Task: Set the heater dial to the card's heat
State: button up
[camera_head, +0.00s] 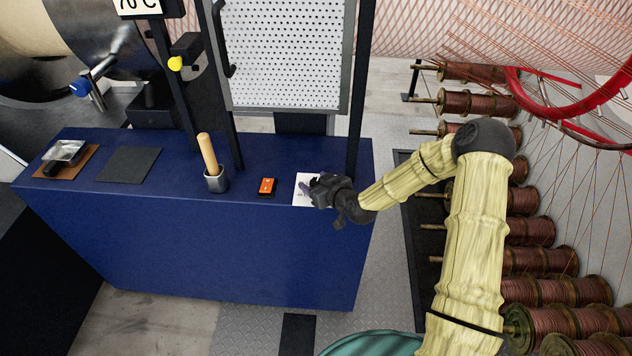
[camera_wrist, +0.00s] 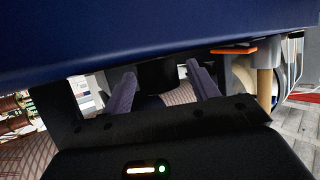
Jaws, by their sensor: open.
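A sign reading about 70°C (camera_head: 138,6) is cut off at the top edge.
A perforated panel (camera_head: 285,50) stands behind. Copper spools (camera_head: 530,260) line the right.

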jog(key=shift+c, duration=0.2)
jog(key=c, duration=0.9)
jog(key=shift+c, duration=0.2)
jog(key=shift+m+t+h, duration=0.3)
jog(key=shift+m+h, duration=0.1)
jog(key=m+t+h+b, duration=0.1)
jog(key=m+h+b, duration=0.1)
jog(key=m+h, duration=0.1)
jog(key=shift+a+m+t+h, duration=0.1)
jog(key=shift+m+t+h, duration=0.3)
jog(key=shift+h, duration=0.2)
jog(key=m+h+b, duration=0.1)
jog(key=m+h, duration=0.2)
jog(key=shift+r+h, duration=0.1)
jog(key=shift+h, duration=0.2)
jog(key=shift+d+m+h, duration=0.25)
jog(key=shift+m+h, duration=0.95)
jog(key=shift+h, duration=0.1)
